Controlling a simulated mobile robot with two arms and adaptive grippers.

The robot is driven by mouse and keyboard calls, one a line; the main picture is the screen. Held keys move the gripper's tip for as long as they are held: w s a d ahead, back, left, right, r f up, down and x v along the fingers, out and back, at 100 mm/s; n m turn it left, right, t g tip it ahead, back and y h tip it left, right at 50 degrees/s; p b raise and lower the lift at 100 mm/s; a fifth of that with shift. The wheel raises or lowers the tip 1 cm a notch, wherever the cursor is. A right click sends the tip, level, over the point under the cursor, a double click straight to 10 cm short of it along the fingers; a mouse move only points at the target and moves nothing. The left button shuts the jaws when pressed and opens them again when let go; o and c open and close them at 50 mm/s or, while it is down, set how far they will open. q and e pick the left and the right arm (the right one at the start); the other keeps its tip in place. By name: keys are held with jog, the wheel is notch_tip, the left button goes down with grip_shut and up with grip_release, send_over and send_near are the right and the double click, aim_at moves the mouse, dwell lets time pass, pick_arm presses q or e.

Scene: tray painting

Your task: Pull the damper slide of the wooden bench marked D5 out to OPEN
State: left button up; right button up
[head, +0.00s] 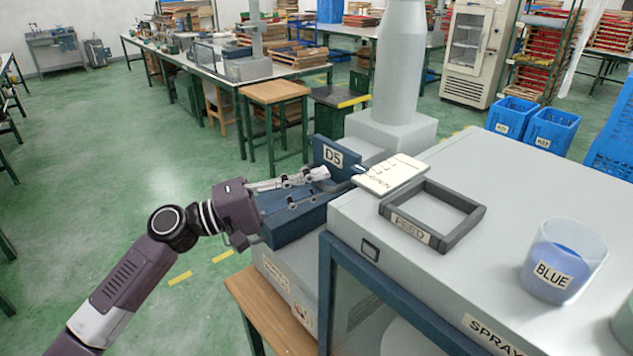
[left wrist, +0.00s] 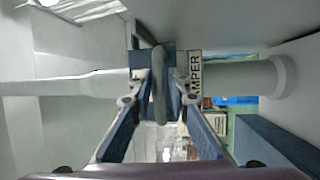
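The D5 sign (head: 333,155) stands on a dark blue panel at the equipment in the middle of the head view. My left gripper (head: 338,180) reaches in from the left just below that sign. In the left wrist view its fingers converge on a grey upright bar (left wrist: 159,85), which looks like the slide's handle, and appear shut on it. A label (left wrist: 195,75) reading "...MPER" shows just right of the fingers. The slide's body and its OPEN mark cannot be made out. My right gripper is not in view.
A pale marked card (head: 391,174), a dark FEED frame (head: 432,213) and a cup labelled BLUE (head: 562,262) are on the grey spray cabinet (head: 500,190) to the right. A thick grey column (head: 399,65) rises behind. The green floor at left is open.

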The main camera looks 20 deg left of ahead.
pick_arm(q)
jog(key=shift+o, duration=0.8)
jog(key=shift+a, duration=0.15)
jog(key=v, duration=1.2)
jog(key=shift+s, duration=0.1)
